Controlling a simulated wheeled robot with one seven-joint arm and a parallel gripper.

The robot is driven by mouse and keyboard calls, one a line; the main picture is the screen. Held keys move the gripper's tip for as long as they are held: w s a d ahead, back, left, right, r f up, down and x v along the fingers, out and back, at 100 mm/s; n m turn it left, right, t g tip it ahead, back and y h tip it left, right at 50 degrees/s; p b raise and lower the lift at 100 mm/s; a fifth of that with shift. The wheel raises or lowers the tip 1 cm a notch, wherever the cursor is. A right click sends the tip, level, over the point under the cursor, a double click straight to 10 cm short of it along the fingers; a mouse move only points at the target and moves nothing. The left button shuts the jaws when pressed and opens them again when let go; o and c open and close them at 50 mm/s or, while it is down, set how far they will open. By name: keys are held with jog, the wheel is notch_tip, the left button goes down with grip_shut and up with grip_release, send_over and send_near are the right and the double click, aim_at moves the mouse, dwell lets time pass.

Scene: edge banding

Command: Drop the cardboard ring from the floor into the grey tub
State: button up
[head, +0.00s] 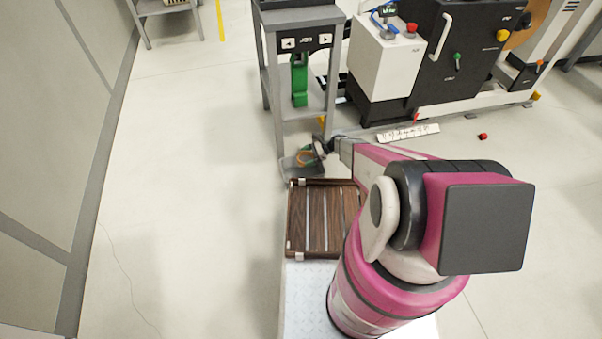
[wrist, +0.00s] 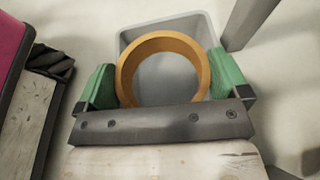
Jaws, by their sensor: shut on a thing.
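The cardboard ring (wrist: 162,43) is orange-tan and sits between the two green fingers of my gripper (wrist: 163,68) in the wrist view. The fingers press on its left and right outer sides. The grey tub (wrist: 207,38) is straight behind the ring in that view, and its pale floor shows through the ring's hole. The ring's height over the tub is hard to judge. In the head view, my gripper (head: 321,147) is beside the tub (head: 299,166), near the foot of a grey stand, and a bit of orange shows there; my arm partly hides this area.
The grey stand (head: 272,85) with a green part rises just behind the tub. A brown slatted wooden tray (head: 325,225) lies in front. A white-and-black machine (head: 378,60) stands at the back right. The floor to the left is clear.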

jog(key=o, duration=0.5)
jog(key=shift+o, duration=0.2)
jog(key=v, duration=1.1)
jog(key=shift+a, duration=0.1)
